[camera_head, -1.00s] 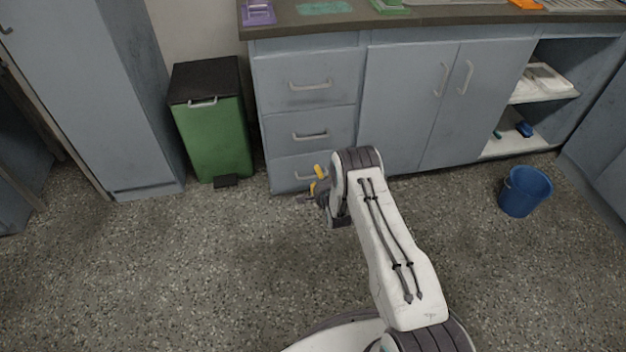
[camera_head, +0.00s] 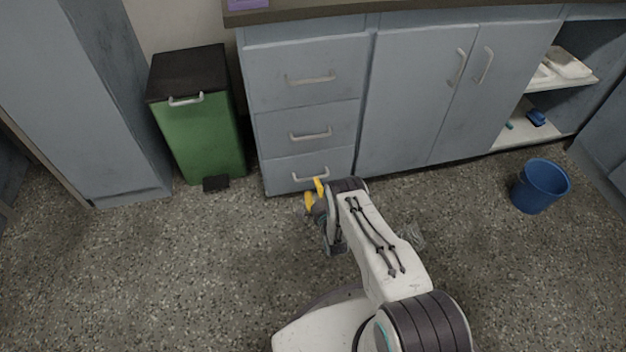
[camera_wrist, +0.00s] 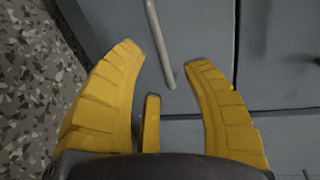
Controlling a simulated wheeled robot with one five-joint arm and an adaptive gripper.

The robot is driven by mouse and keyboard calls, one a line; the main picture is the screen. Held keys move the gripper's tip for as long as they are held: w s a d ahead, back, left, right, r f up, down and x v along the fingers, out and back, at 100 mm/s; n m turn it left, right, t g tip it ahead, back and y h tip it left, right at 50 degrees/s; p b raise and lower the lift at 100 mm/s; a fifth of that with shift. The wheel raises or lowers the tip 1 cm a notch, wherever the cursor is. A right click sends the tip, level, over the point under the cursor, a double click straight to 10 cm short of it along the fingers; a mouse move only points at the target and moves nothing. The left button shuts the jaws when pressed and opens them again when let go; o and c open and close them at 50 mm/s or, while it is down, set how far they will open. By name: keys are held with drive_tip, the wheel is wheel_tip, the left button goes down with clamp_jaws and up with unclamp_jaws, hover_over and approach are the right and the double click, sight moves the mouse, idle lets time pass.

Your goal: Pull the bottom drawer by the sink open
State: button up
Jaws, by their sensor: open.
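The bottom drawer (camera_head: 284,176) is the lowest of three grey drawers in the sink counter, and it is shut. Its pale bar handle (camera_head: 311,176) shows just above my gripper (camera_head: 313,194) in the head view. In the wrist view the handle (camera_wrist: 160,45) runs down from the top edge, and its lower end lies between my yellow fingertips (camera_wrist: 164,54). The fingers are spread apart with a gap on both sides of the bar. I cannot tell how far the fingertips are from the drawer front.
Two grey drawers stand above, the middle one (camera_head: 275,136) with its own handle. A green pedal bin (camera_head: 200,135) stands to the left. A double-door cupboard (camera_head: 410,100) is on the right, and a blue bucket (camera_head: 538,188) stands on the floor.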

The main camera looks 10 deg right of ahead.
drive_tip(key=shift+w+f+b, duration=0.2)
drive_tip(key=shift+w+b, duration=0.65)
drive_tip(key=shift+w, duration=0.1)
drive_tip(key=shift+w+f+b, duration=0.2)
drive_tip(key=shift+w+b, duration=0.65)
drive_tip(key=shift+w, duration=0.05)
drive_tip(key=shift+w+f+b, duration=0.2)
drive_tip(key=shift+w+b, duration=0.65)
drive_tip(key=shift+w, duration=0.1)
drive_tip(key=shift+o, duration=0.3)
clamp_jaws()
